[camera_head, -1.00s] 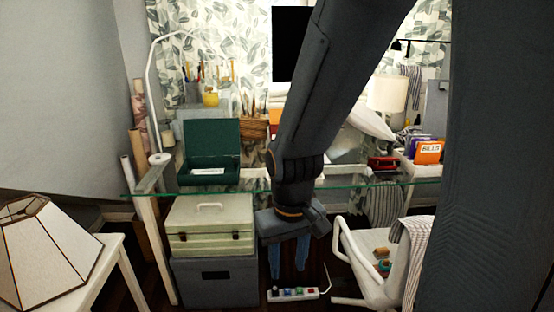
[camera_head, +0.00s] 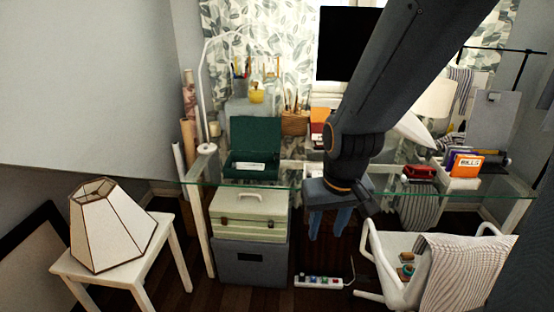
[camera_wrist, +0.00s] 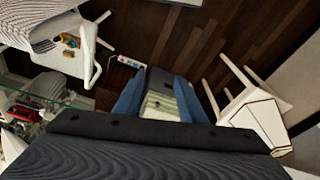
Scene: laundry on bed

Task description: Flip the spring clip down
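I cannot make out a spring clip in either view; it is hidden or too small to tell. A dark green box (camera_head: 256,137) with its lid raised stands on the glass desk in the head view, with a white label on its front. My gripper (camera_head: 328,228) hangs in front of the desk, to the right of and below the green box. Its two blue fingers are apart with nothing between them. The gripper also shows in the wrist view (camera_wrist: 158,98), pointing toward the floor area, away from the green box.
The glass desktop (camera_head: 300,186) has an exposed front edge near my arm. A cream case (camera_head: 250,230) sits on a grey box (camera_head: 252,263) below. A white chair (camera_head: 385,262) stands right, a stool with a lampshade (camera_head: 110,228) left. A power strip (camera_head: 318,282) lies on the floor.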

